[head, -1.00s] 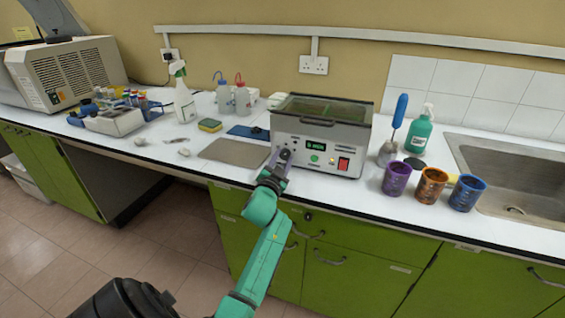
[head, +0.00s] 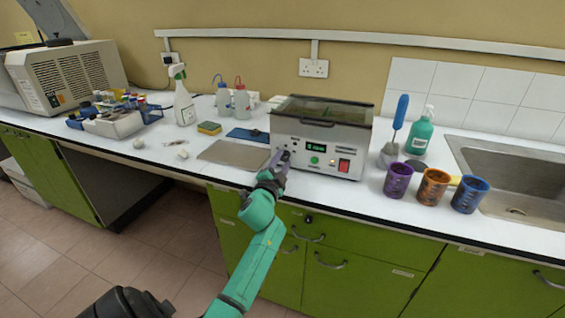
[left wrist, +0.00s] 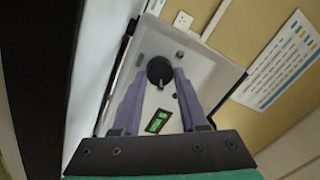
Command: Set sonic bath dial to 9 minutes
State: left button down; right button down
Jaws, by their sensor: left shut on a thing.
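The sonic bath (head: 327,136) is a grey metal box with a dark-rimmed top, standing on the white worktop. Its front has a lit green display (head: 316,147), too small to read surely, a green round button and a red switch (head: 344,165). My left gripper (head: 282,158) is at the left part of this front panel, its fingers covering the dial in the head view. In the left wrist view the black round dial (left wrist: 158,68) sits at the tips of the two purple fingers, which are shut on it. My right gripper is out of view.
Purple, orange and blue cups (head: 433,187) stand to the right, by the sink (head: 520,185). A green bottle (head: 418,135) is behind them. A grey mat (head: 234,154) lies left of the bath, with a spray bottle (head: 184,102) beyond. Green cupboards are below the worktop edge.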

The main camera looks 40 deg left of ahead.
pick_arm(q)
jog(key=shift+a+r, duration=0.1)
jog(key=c, duration=0.6)
grip_release()
jog(key=shift+o, duration=0.8)
jog(key=shift+w, duration=0.1)
jog(key=b+v, duration=0.1)
jog(key=v, duration=1.3)
jog(key=shift+s+f, duration=0.25)
